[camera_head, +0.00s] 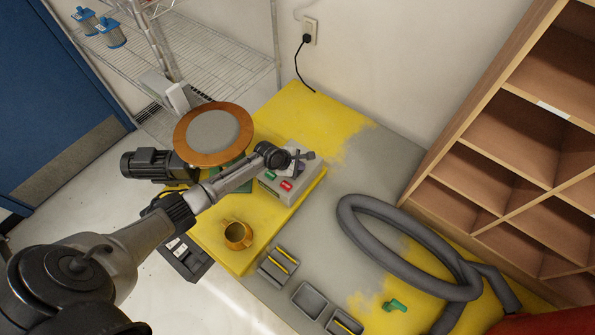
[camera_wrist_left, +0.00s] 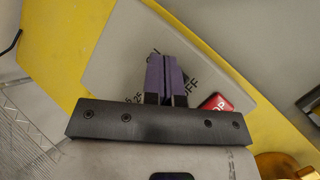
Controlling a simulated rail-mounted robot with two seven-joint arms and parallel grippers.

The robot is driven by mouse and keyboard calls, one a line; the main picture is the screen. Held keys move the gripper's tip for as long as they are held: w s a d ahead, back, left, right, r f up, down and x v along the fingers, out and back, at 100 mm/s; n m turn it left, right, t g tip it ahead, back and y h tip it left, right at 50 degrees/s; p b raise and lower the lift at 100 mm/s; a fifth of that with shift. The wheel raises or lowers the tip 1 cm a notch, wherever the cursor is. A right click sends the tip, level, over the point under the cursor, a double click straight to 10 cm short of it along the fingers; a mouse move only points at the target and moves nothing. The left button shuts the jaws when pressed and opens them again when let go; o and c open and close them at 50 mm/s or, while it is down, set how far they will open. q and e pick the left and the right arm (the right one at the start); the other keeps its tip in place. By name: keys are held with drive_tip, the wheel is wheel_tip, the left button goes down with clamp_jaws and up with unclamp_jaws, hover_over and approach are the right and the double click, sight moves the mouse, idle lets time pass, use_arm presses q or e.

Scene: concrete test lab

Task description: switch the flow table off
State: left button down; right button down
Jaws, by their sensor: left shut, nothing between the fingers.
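The flow table (camera_head: 240,128) has a round bronze disc with a grey centre, beside a dark motor (camera_head: 150,164). Its grey control box (camera_head: 268,183) stands on the yellow base, with a green button (camera_head: 270,175) and a red button (camera_head: 286,186). In the left wrist view the box face (camera_wrist_left: 112,72) carries the letters "OFF", and the red button (camera_wrist_left: 215,103) shows "OP". My left gripper (camera_head: 301,160) is over the box, its purple fingers (camera_wrist_left: 165,78) shut and empty, left of the red button in the wrist view. The fingers hide part of the box face; contact cannot be told. My right gripper is out of view.
A brass-coloured cup (camera_head: 238,235) and grey moulds (camera_head: 278,265) stand near the box. A thick grey hose (camera_head: 385,247) and a green item (camera_head: 395,305) lie to the right. Wooden shelving (camera_head: 480,180) bounds the right side, a wire rack (camera_head: 215,60) the back left.

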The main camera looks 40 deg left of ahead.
use_arm(q)
drive_tip(key=shift+f, duration=0.35)
idle(0.6)
